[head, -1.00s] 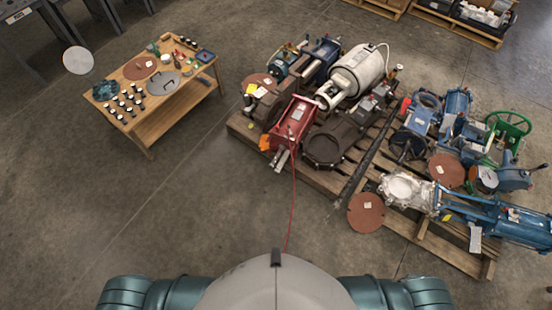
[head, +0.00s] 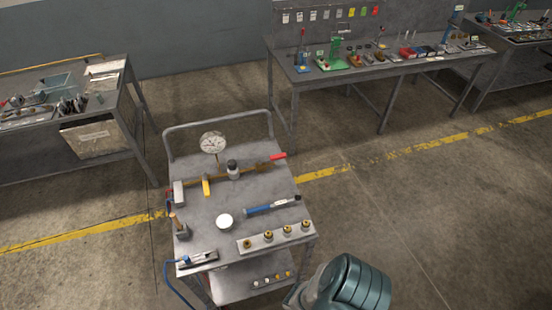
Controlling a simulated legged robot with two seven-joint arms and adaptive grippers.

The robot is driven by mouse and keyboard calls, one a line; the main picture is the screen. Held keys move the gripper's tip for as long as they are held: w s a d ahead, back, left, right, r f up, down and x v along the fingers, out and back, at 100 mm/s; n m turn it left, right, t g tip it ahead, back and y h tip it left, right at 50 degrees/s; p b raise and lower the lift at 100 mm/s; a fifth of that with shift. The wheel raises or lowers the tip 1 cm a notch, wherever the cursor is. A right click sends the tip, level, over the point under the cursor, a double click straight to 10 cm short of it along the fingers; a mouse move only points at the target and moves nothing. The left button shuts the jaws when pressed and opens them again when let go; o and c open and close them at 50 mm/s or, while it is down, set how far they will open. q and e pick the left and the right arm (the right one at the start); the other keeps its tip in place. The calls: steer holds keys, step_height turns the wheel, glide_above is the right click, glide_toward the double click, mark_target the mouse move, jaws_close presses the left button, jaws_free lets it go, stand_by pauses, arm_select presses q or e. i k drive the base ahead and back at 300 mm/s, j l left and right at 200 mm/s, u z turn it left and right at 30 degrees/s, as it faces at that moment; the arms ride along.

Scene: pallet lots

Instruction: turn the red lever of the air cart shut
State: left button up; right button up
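The air cart (head: 205,215) is a grey metal cart with a push handle, in the middle of the head view. A brass pipe runs across its top with a round white gauge (head: 213,143) standing on it. The red lever (head: 277,156) sits at the pipe's right end, pointing right, roughly along the pipe. A yellow handle (head: 206,186) sits on the pipe left of the middle. Part of one of my arms (head: 345,285) shows at the bottom, right of the cart. Neither gripper is in view.
On the cart lie a blue tool (head: 272,206), a white round piece (head: 224,221) and a plate with several brass fittings (head: 278,237). A workbench (head: 370,76) stands behind right, another bench (head: 72,110) at left. Floor right of the cart is clear.

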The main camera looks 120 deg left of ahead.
mark_target(284, 155)
steer(key=u, duration=3.9)
steer(key=k+l+u, duration=0.1)
steer(key=l+u, duration=0.35)
steer(key=l, duration=0.25)
steer(key=i+l+u, duration=0.25)
steer(key=l+u, duration=0.25)
steer(key=i+l+u, duration=0.25)
steer(key=l, duration=0.2)
steer(key=l+u, duration=0.25)
steer(key=i+l+u, duration=0.15)
steer(key=l+u, duration=0.15)
steer(key=l, duration=0.1)
